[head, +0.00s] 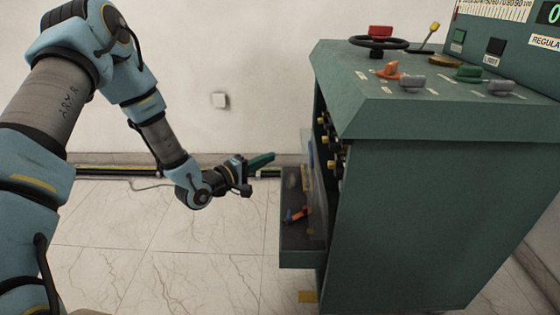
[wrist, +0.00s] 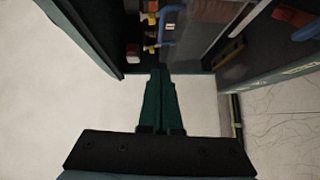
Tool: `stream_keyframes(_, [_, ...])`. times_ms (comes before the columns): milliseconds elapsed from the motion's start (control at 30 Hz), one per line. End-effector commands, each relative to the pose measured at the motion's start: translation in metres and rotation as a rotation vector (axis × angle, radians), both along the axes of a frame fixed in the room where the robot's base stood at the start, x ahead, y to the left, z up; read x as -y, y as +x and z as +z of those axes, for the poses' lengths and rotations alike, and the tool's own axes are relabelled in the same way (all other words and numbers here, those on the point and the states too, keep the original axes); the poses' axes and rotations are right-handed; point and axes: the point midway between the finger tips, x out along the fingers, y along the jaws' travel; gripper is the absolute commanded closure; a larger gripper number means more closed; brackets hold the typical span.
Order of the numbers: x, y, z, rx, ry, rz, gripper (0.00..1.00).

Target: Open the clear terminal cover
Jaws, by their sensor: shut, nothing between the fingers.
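The green cabinet (head: 400,220) has a row of yellow and black terminals (head: 328,140) on its left side, above a tray-like ledge. A see-through pane that looks like the clear terminal cover (head: 316,185) stands upright below and beside the terminals; I cannot tell its exact angle. In the wrist view a greyish pane (wrist: 192,38) with a blue strip (wrist: 166,24) lies beyond my fingertips. My gripper (head: 268,158) is shut and empty, left of the cabinet side and pointing toward it. Its green fingers (wrist: 160,76) are together and appear apart from the pane.
A black handwheel (head: 378,42) and several knobs top the cabinet.

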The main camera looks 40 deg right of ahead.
Motion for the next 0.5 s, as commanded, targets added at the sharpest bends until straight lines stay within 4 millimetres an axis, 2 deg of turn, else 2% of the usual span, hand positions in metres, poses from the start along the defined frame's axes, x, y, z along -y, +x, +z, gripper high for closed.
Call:
stream_keyframes(400, [0.085, 0.007, -0.005, 0.003, 0.000, -0.002, 1.00])
stream_keyframes(500, [0.096, -0.005, -0.006, 0.001, 0.002, -0.004, 1.00])
